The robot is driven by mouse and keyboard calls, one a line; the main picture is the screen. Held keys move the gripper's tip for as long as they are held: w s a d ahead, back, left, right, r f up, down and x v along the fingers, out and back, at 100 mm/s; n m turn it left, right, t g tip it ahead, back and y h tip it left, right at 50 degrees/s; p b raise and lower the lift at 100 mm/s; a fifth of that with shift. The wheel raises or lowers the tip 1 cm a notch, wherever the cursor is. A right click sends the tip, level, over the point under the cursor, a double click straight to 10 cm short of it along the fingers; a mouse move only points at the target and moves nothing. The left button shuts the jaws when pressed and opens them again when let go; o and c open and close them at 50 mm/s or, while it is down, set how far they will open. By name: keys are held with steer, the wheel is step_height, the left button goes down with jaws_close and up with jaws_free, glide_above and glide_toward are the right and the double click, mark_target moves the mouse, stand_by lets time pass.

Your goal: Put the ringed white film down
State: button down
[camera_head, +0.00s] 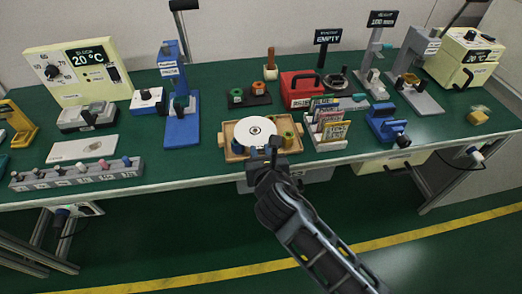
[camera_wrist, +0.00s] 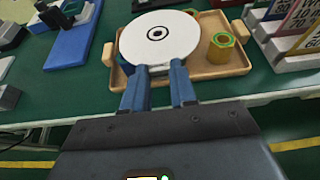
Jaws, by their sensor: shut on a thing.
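The ringed white film (camera_head: 255,131) is a round white disc with a dark ring at its centre. In the wrist view the white film (camera_wrist: 159,38) lies flat just beyond my fingertips. My gripper (camera_head: 268,147) is shut on the film's near edge, with its blue fingers (camera_wrist: 159,76) at that edge. The film is over the left part of a wooden tray (camera_wrist: 215,65) with handles. I cannot tell whether the film touches the tray. The tray's left floor is hidden under the film.
A yellow-green roll (camera_wrist: 221,47) stands in the tray's right part. A blue stand (camera_head: 181,115) is left of the tray, and a rack of cards (camera_head: 327,125) is on its right. A red box (camera_head: 300,90) stands behind. Bare green bench shows between the blue stand and the tray.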

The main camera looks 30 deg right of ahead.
steer(key=shift+f, duration=0.15)
steer(key=c, duration=0.9)
jaws_free()
steer(key=shift+r, duration=0.45)
steer(key=v, duration=1.2)
steer(key=shift+r, duration=0.25)
